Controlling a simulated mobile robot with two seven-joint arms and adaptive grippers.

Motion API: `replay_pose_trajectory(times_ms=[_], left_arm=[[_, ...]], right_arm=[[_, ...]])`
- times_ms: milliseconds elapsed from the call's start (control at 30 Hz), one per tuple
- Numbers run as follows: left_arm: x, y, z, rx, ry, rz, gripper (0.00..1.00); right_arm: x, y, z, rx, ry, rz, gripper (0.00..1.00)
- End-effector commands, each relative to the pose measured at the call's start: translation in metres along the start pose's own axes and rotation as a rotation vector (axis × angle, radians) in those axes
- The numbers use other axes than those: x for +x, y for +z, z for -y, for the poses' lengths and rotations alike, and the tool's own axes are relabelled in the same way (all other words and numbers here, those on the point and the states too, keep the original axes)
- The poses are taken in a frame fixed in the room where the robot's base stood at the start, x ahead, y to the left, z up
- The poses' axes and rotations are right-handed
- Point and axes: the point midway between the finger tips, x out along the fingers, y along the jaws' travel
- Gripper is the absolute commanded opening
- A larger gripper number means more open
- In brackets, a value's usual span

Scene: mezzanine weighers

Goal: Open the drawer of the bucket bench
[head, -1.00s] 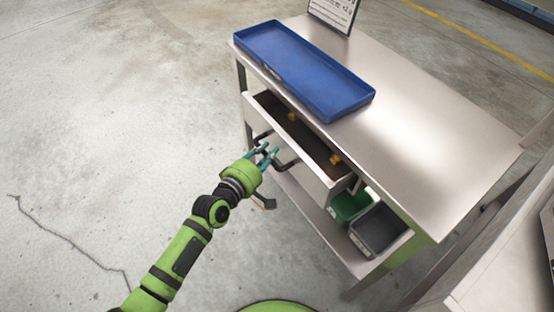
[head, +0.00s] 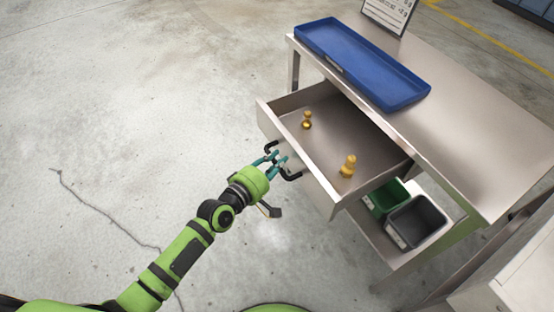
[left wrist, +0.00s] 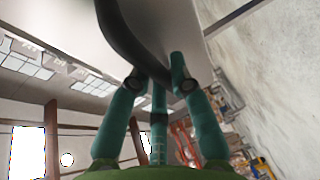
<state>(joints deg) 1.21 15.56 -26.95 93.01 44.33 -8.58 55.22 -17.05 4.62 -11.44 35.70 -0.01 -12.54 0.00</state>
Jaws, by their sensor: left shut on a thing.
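The bucket bench (head: 476,140) is a metal table at the right of the head view. Its drawer (head: 310,172) stands well out from under the top, with its inside in plain sight. My left gripper (head: 275,159) is at the drawer's front, shut on the black drawer handle (head: 291,176). The left wrist view shows the handle (left wrist: 122,35) as a dark curved bar at the teal fingers (left wrist: 160,85). Two brass-coloured weights, one nearer the far end (head: 307,121) and one nearer the right end (head: 348,167), stand in the drawer. My right gripper is not in view.
A blue tray (head: 412,98) and a sign (head: 390,12) are on the bench top. A green bucket (head: 378,203) and a grey bucket (head: 398,240) stand on the lower shelf. The concrete floor (head: 130,110) at the left is clear.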

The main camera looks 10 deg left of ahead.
Motion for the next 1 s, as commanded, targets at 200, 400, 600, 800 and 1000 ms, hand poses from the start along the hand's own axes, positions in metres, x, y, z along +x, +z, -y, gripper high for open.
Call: replay_pose_trajectory(times_ms=[200,400,600,800,1000], left_arm=[[0.0,0.0,0.0,-0.002,0.001,-0.001,0.0],[0.0,0.0,0.0,-0.001,0.001,-0.001,0.32],[0.0,0.0,0.0,-0.001,0.001,-0.001,0.32],[-0.014,0.0,0.002,-0.001,-0.002,0.0,0.32],[-0.055,0.0,0.002,0.0,-0.004,0.0,0.32]], right_arm=[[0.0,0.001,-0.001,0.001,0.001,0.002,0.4],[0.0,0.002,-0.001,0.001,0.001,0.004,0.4],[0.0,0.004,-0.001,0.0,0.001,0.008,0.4],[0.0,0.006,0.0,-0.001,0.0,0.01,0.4],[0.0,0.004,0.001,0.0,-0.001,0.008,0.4]])
